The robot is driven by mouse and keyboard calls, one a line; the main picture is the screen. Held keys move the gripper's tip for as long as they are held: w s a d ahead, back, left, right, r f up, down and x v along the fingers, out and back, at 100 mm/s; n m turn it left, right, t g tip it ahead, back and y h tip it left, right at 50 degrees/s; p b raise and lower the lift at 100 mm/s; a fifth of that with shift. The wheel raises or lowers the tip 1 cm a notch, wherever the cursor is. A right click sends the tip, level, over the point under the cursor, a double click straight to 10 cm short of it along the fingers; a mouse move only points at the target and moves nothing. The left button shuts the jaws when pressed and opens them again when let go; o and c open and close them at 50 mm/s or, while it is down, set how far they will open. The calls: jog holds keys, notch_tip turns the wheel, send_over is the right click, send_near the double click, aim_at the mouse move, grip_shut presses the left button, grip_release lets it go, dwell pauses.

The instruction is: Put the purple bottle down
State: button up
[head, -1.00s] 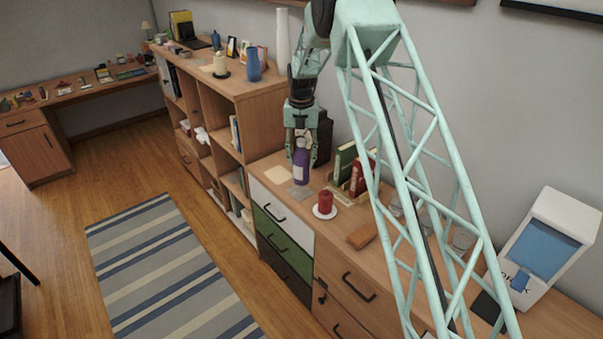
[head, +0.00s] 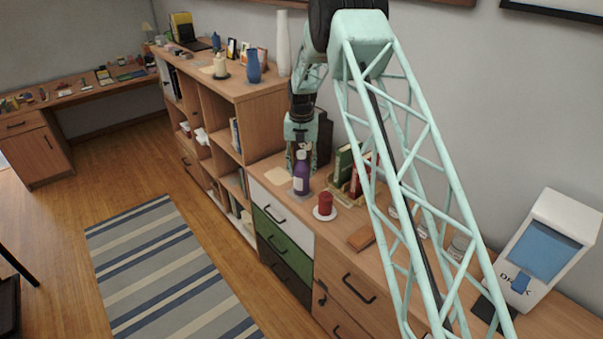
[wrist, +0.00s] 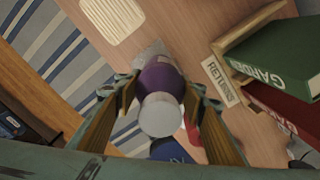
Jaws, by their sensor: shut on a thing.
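The purple bottle (head: 301,182) has a pale cap and stands upright over the low cabinet top in the head view. My gripper (head: 302,166) is shut on it from behind and above. In the wrist view the bottle (wrist: 162,80) sits between my two fingers, its round cap (wrist: 161,116) towards the camera. A grey square patch (wrist: 149,54) shows beside its lower end. The base is at or very near the surface; I cannot tell whether it touches.
A red candle (head: 325,202) on a white dish stands just right of the bottle. Green books (head: 344,160) and red books (wrist: 283,112) stand in a wooden holder behind it. A tan pad (head: 277,176) lies left. A taller shelf (head: 262,92) rises further left.

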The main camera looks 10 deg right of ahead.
aim_at(301, 152)
jog(key=shift+f, duration=0.45)
jog(key=shift+f, duration=0.1)
jog(key=o, duration=1.1)
jog(key=shift+r, duration=6.1)
